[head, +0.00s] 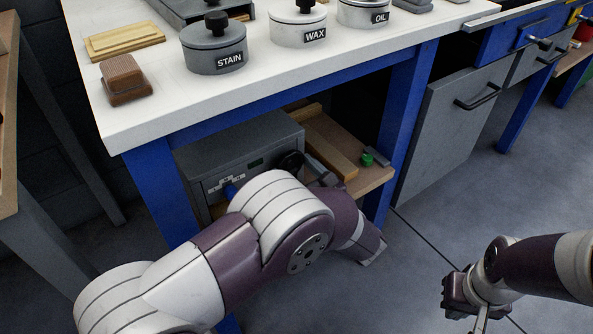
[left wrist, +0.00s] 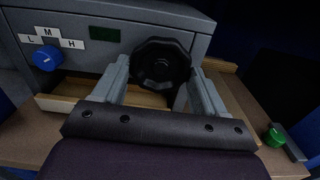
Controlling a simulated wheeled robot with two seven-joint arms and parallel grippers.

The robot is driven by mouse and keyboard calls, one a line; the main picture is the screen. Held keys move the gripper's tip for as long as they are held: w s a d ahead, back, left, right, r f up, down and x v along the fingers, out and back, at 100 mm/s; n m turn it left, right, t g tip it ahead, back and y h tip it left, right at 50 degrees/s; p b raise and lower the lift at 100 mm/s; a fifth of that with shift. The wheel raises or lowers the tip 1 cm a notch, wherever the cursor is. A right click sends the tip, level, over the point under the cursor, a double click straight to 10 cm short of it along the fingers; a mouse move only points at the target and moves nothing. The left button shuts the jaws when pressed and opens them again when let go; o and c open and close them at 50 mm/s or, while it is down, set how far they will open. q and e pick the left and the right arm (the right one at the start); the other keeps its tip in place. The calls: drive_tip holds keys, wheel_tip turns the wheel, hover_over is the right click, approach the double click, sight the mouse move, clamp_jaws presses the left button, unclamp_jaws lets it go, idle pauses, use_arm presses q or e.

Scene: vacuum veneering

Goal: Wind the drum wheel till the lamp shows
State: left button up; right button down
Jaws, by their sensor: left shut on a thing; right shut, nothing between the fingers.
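The drum wheel, a black lobed knob (head: 291,162), is on the front of a grey machine box (head: 240,147) on the shelf under the bench. In the left wrist view the wheel (left wrist: 161,64) sits between the two fingers of my left gripper (left wrist: 160,72), which is shut on it. In the head view my left arm partly hides the box and the wheel. A small dark green panel (left wrist: 104,34) on the box front looks unlit; I cannot tell whether it is the lamp. My right gripper (head: 465,303) is shut and empty above the floor, at lower right.
A blue knob (left wrist: 46,58) with L, M, H marks is left of the wheel. A drawer-like wooden tray (left wrist: 75,88) lies below. A green knob (head: 367,159) is on the shelf (head: 378,182) at right. Blue bench legs (head: 405,110) flank the shelf. STAIN, WAX and OIL tins stand above.

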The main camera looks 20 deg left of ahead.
use_arm(q)
drive_tip(key=m, duration=0.3)
drive_tip(key=shift+s+p, duration=0.1)
drive_tip(key=shift+p, duration=0.2)
drive_tip(key=shift+m+p, duration=0.5)
drive_tip(key=shift+m, duration=1.3)
drive_tip(key=o, duration=1)
drive_tip(key=p+v, duration=0.3)
drive_tip(key=v, duration=0.9)
drive_tip(key=shift+s+d, duration=0.2)
drive_tip(key=shift+s, duration=0.1)
